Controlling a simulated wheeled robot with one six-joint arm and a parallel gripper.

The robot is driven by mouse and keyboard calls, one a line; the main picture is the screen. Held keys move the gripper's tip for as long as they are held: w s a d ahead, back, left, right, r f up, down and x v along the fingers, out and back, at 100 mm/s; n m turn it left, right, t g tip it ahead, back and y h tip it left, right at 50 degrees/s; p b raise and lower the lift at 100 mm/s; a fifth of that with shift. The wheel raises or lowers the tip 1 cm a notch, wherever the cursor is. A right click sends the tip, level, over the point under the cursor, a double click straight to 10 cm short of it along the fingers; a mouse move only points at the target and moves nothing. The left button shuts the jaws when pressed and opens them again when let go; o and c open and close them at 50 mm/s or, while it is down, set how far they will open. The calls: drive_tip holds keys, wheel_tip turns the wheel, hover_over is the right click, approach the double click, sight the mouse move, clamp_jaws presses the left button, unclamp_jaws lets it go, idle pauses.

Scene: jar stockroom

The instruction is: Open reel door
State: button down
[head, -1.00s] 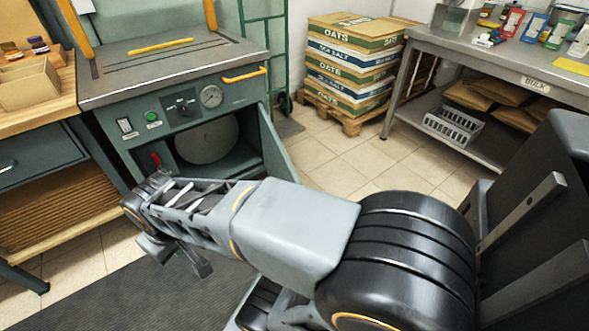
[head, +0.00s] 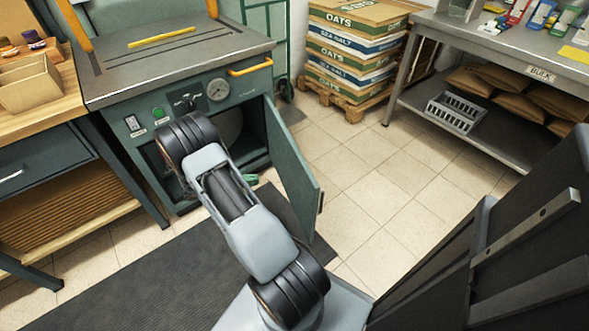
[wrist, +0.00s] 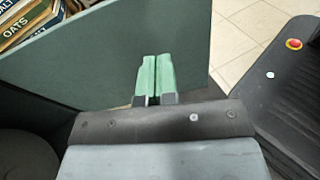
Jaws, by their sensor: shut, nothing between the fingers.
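The reel door (head: 296,175) is a dark green panel hinged at the right side of the green machine (head: 245,85). It stands wide open, swung out over the floor. In the wrist view the door (wrist: 110,65) fills the upper left. My gripper (wrist: 153,62) has two green fingers shut together with nothing between them. They overlap the door's inner face in the picture; I cannot tell whether they touch it. In the head view my arm hides most of the opening, and a green bit of the gripper (head: 249,181) shows beside the door.
A wooden bench (head: 50,95) adjoins the machine on the left. Stacked sacks on a pallet (head: 345,104) stand behind, and a steel table (head: 490,50) is at the right. The tiled floor (head: 385,190) right of the door is clear.

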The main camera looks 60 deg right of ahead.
wheel_tip(320, 180, down, 3)
drive_tip(key=d+n+h, duration=0.2)
drive_tip(key=b, duration=0.2)
approach(301, 169)
drive_tip(key=x, duration=0.7)
drive_tip(key=shift+d+f, duration=0.35)
drive_tip(key=shift+d, duration=0.05)
drive_tip(key=shift+h, duration=0.3)
